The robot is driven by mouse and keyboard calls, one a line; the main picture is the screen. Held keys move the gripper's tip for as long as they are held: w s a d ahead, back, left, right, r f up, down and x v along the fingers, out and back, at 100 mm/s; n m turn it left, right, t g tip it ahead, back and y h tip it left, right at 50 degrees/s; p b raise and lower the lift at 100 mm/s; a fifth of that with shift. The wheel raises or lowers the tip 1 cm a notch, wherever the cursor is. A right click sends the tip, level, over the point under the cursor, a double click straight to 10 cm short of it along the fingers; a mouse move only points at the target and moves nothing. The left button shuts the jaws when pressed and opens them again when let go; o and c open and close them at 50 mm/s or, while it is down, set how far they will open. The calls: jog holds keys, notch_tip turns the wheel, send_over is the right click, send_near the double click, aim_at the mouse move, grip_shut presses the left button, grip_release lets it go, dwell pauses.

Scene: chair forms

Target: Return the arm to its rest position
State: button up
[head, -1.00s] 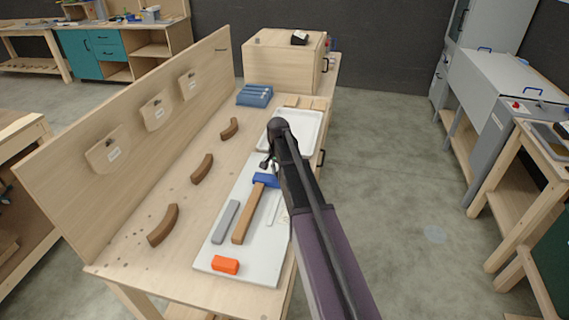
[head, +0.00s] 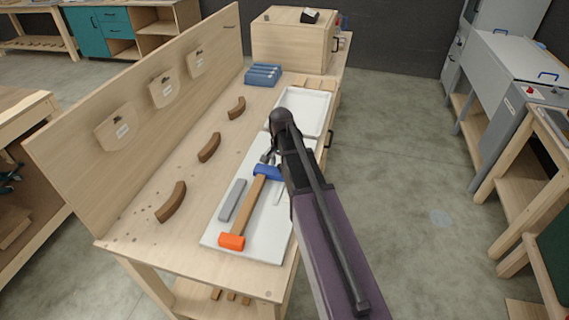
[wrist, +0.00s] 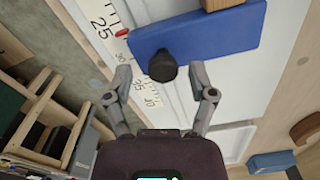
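My arm reaches over the workbench (head: 155,236). My gripper (head: 268,160), partly hidden by my wrist in the head view, is just beyond the blue block (head: 266,173). In the wrist view my gripper (wrist: 163,92) is open, its two fingers spread apart. A round black knob (wrist: 162,66) shows between and beyond the fingertips, against the blue block (wrist: 205,38); I cannot tell whether the fingers touch anything. A wooden bar (head: 248,205) runs from the blue block to an orange block (head: 232,242), and its near end meets it.
The bar lies on a white board (head: 262,248) beside a grey bar (head: 232,200). Behind are a white tray (head: 303,109) and a wooden box (head: 290,42). Curved brown pieces (head: 209,147) lie to the left before an upright panel (head: 75,170). Open floor (head: 400,150) is at right.

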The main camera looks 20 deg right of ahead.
jog(key=shift+w, duration=0.1)
jog(key=shift+a, duration=0.1)
jog(key=shift+s+a, duration=0.1)
jog(key=shift+s, duration=0.15)
jog(key=s+a+n, duration=0.2)
jog(key=s+n, duration=0.1)
jog(key=s, duration=0.2)
jog(key=s+a+n, duration=0.3)
jog(key=s, duration=0.3)
jog(key=s+a+n, duration=0.2)
jog(key=s+n, duration=0.1)
jog(key=s, duration=0.2)
jog(key=shift+s+a+n, duration=0.2)
jog(key=shift+s+n, duration=0.1)
jog(key=shift+n, duration=0.1)
dwell(0.5)
